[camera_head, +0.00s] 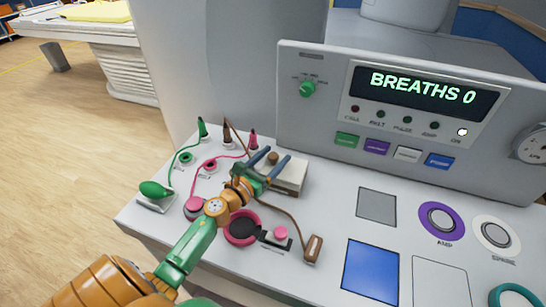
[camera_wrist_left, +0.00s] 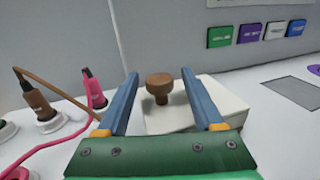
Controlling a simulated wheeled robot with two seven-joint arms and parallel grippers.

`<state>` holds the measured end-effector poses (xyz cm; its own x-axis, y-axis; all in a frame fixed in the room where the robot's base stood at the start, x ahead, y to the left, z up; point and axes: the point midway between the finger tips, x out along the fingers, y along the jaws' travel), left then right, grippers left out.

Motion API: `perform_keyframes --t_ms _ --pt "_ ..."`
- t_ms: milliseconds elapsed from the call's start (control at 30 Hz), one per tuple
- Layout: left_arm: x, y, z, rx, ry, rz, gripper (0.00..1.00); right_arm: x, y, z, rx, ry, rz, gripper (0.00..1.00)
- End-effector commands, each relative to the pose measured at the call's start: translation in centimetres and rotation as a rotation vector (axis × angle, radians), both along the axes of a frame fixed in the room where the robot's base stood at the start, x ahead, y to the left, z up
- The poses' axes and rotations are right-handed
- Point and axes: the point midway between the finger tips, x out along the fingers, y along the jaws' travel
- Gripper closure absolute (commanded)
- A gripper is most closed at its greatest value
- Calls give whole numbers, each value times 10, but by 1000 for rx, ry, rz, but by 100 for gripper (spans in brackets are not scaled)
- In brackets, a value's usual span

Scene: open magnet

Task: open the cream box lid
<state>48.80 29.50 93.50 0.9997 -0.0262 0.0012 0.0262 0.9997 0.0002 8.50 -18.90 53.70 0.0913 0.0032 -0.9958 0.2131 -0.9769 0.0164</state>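The cream box (camera_head: 291,176) sits on the white console top, against the upright panel. Its lid carries a round brown knob (camera_head: 273,157), which also shows in the left wrist view (camera_wrist_left: 159,86). The box lid (camera_wrist_left: 205,108) looks closed. My left gripper (camera_head: 268,159) is open, with its two blue fingers on either side of the knob in the picture. In the left wrist view the fingers (camera_wrist_left: 158,75) stand apart, and no contact with the knob shows. The front of the box is partly hidden by my gripper. My right gripper is not in view.
Green, brown and pink plugs (camera_head: 252,140) with cords stand left of the box. A green bulb (camera_head: 154,189), a pink ring (camera_head: 241,228) and a brown block (camera_head: 313,248) lie nearer. A grey panel (camera_head: 410,115) rises behind. Flat pads (camera_head: 371,270) lie right.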

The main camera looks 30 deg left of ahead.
Motion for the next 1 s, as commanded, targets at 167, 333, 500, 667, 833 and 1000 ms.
perform_keyframes --t_ms 167,333,500,667,833,1000 --pt "0 0 0 0 0 0 77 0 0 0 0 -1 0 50" --pt "0 0 0 0 0 1 100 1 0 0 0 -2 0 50" --pt "0 0 0 0 0 1 100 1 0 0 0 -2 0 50" --pt "0 0 0 0 0 1 100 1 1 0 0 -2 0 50" --pt "0 0 0 0 0 1 100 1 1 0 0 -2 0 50" --pt "0 0 0 0 0 1 100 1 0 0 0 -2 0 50"
